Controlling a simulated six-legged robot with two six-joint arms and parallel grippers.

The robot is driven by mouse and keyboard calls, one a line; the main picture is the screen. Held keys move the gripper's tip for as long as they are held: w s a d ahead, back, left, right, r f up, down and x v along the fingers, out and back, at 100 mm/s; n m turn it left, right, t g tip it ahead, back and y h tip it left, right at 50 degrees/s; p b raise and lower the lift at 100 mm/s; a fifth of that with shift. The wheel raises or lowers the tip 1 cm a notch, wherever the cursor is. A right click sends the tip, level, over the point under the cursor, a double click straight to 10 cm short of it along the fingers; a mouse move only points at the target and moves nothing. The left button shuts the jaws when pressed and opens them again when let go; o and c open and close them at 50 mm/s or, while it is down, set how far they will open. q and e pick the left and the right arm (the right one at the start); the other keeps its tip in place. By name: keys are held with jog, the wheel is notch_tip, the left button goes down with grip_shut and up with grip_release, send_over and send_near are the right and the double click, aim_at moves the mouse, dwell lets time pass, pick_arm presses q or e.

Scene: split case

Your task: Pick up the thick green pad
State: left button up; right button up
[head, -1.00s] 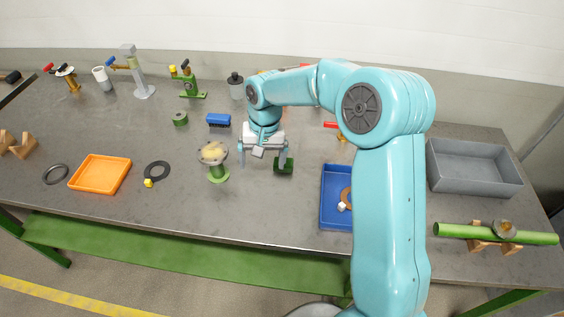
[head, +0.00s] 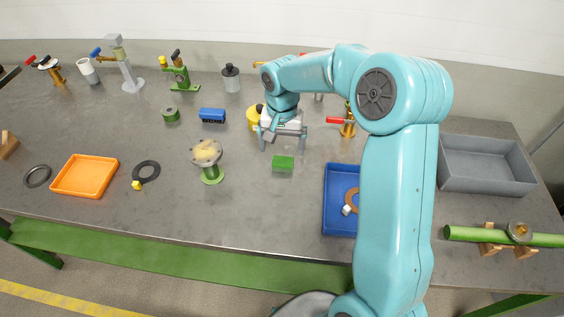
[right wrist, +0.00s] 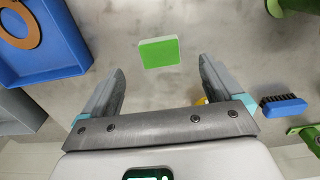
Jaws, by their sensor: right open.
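The thick green pad (head: 283,163) is a small bright green block lying flat on the grey table. In the right wrist view the pad (right wrist: 160,53) lies just beyond the fingertips, roughly centred between them. My right gripper (head: 282,148) is open and empty, its fingers pointing down, on the far side of the pad in the head view. Its two fingers (right wrist: 161,72) show clear of the pad in the wrist view. How high the fingertips are above the table is hard to tell. My left gripper is not in view.
A blue tray (head: 328,210) with a copper ring stands right of the pad, and a green-footed stand (head: 210,175) stands left. A blue brush (head: 212,115) and a yellow object (head: 254,117) lie farther back. The table just in front of the pad is clear.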

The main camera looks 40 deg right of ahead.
aim_at(283, 162)
jog(key=shift+s+f, duration=0.15)
jog(key=shift+f, duration=0.55)
jog(key=f, duration=0.2)
jog(key=f+p, duration=0.1)
jog(key=f, duration=0.1)
jog(key=shift+w+d+f, duration=0.1)
jog(key=shift+w+f, duration=0.1)
jog(key=shift+f, duration=0.15)
jog(key=shift+s+f, duration=0.1)
jog(key=shift+f, duration=0.15)
jog(key=c, duration=1.1)
